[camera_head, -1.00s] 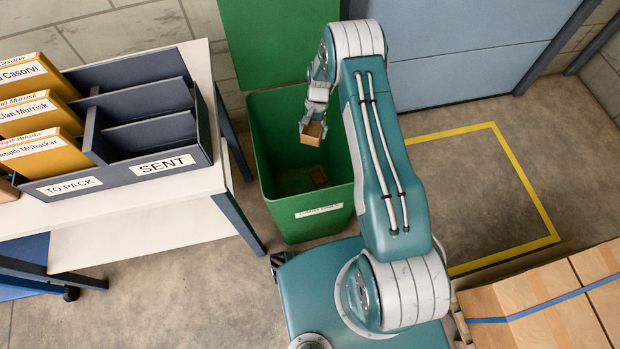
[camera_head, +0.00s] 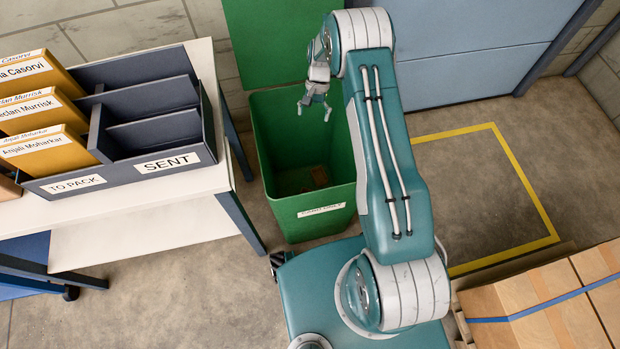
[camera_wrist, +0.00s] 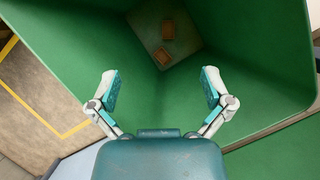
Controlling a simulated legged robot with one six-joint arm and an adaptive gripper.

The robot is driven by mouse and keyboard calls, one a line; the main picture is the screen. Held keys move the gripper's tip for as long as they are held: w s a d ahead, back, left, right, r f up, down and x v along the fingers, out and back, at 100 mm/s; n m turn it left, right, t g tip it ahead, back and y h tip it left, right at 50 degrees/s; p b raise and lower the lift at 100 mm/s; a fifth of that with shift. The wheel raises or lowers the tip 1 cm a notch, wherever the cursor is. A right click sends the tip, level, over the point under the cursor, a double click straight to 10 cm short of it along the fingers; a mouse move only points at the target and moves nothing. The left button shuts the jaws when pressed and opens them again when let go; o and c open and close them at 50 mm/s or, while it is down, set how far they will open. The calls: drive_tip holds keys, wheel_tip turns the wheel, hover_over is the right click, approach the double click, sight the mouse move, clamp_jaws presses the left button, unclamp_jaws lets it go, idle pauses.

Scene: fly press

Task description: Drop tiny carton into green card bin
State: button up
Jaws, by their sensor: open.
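The green card bin (camera_head: 268,205) stands open in front of my base, its raised lid (camera_head: 262,45) behind it. My gripper (camera_head: 316,110) is open and empty above the bin's mouth. In the wrist view my gripper (camera_wrist: 160,88) has its two fingers spread wide over the bin's green inside wall (camera_wrist: 130,70). Two small brown cartons lie on the bin floor, one carton (camera_wrist: 168,30) and another carton (camera_wrist: 162,57) near it. In the head view a carton (camera_head: 319,176) shows dimly on the bin floor. I cannot tell which of the two is the tiny carton.
A white table (camera_head: 150,215) at left carries a grey sorter (camera_head: 150,130) marked TO PACK and SENT, with yellow folders (camera_head: 45,148). Strapped brown boxes (camera_head: 550,300) stand at lower right. A yellow-outlined floor area (camera_head: 470,180) right of the bin is clear.

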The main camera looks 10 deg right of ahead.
drive_tip(key=v, duration=0.5)
drive_tip(key=shift+w+d+r, duration=0.15)
drive_tip(key=shift+d+r, duration=0.05)
drive_tip(key=shift+r, duration=0.15)
drive_tip(key=shift+a, duration=0.2)
